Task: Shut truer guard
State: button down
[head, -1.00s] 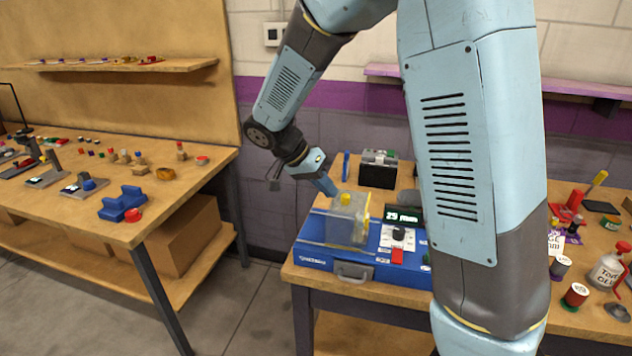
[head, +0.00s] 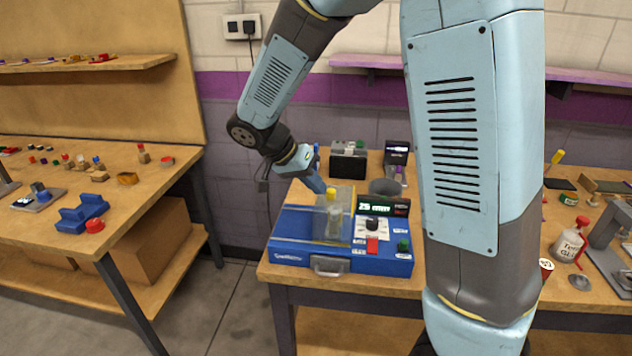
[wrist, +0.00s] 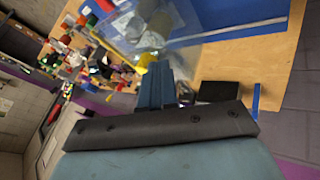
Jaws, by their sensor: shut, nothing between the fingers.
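The truer is a blue machine (head: 390,262) on the right-hand bench, with a green-lit display reading 25, a black knob, a red button and a green button. Its clear guard (head: 342,222) stands over the left part of the machine, with a yellow knob (head: 331,194) near its top. How far the guard is open I cannot tell. My gripper (head: 322,188) is shut and empty, pointing down at the guard's upper left, close to the yellow knob. In the wrist view my blue fingers (wrist: 155,78) lie together near the clear guard; contact is unclear.
A black box (head: 348,162) and a grey cup (head: 385,187) stand behind the truer. A glue bottle (head: 570,243) stands on the bench at the right. A left bench (head: 140,190) holds small parts, with a floor gap between the benches.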

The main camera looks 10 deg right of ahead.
jog(key=shift+d, duration=0.25)
jog(key=shift+f, duration=0.1)
